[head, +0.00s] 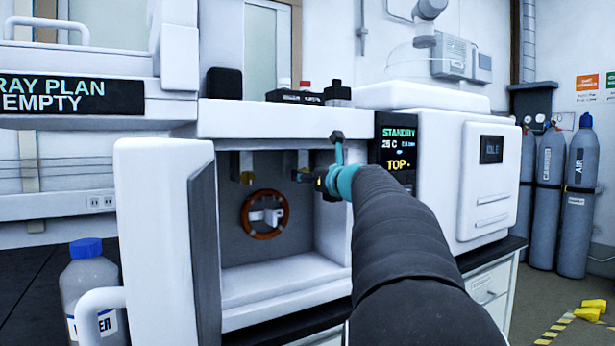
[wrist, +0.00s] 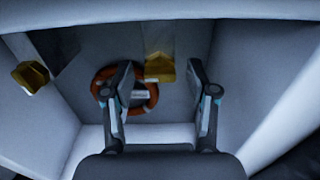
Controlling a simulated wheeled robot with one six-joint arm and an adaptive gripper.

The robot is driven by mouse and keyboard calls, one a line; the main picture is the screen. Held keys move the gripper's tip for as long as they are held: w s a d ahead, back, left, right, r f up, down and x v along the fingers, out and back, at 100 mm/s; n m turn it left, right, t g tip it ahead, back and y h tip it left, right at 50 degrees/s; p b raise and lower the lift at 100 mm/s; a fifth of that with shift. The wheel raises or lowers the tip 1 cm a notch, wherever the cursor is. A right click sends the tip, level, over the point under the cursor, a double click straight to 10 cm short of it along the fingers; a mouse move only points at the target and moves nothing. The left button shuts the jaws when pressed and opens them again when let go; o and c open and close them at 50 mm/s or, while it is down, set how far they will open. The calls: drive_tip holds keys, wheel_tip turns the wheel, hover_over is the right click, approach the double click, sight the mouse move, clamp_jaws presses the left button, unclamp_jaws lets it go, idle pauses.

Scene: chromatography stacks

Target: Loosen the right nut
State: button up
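The right nut (wrist: 160,68) is a brass-coloured fitting at the top of the open oven. In the wrist view it shows between the two fingers of my gripper (head: 317,156), with a visible gap on each side. The gripper is open and holds nothing. How far the fingertips are from the nut in depth I cannot tell. In the head view my gripper is at the upper right of the oven opening and mostly hides the right nut. The left nut (head: 247,177) hangs further left; it also shows in the wrist view (wrist: 31,75).
A copper-coloured column coil (head: 247,221) hangs on a white bracket at the oven's back wall. The oven door (head: 160,235) stands open at the left. The oven's walls and top edge surround my gripper. A blue-capped bottle (head: 90,280) stands at the lower left.

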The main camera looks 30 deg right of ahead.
drive_tip(key=c, duration=1)
drive_tip(key=shift+n, duration=0.3)
drive_tip(key=shift+n+b, duration=5.3)
drive_tip(key=shift+n, duration=3.3)
